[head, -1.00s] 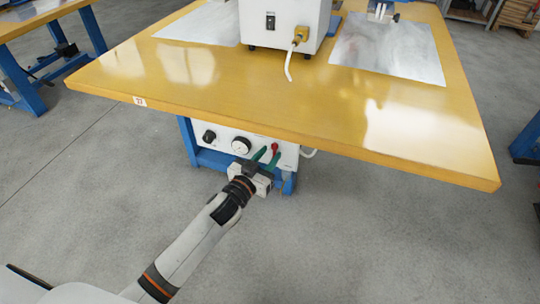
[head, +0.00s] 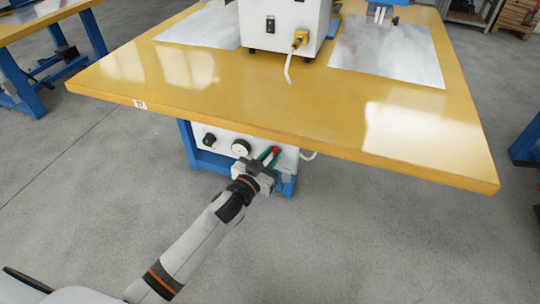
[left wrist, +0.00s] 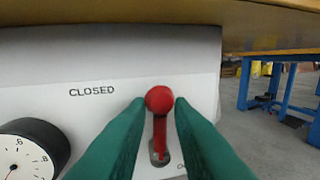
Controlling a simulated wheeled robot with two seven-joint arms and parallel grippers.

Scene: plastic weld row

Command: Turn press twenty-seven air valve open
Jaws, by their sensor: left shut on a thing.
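The air valve is a red lever with a round red knob (head: 275,150) on the white panel under the yellow table. In the left wrist view the knob (left wrist: 159,99) is at the centre, and its stem runs down to a slot in the panel. The word CLOSED is printed up and left of the knob; another label at lower right is mostly hidden by a finger. My left gripper (head: 269,158), with green fingers, is shut on the lever, one finger on each side (left wrist: 159,112). My right gripper is not in view.
A pressure gauge (head: 240,148) and a black knob (head: 209,140) are left of the valve on the panel. The yellow tabletop (head: 250,95) overhangs the panel closely above my gripper. A white machine (head: 280,25) stands on it. The grey floor in front is clear.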

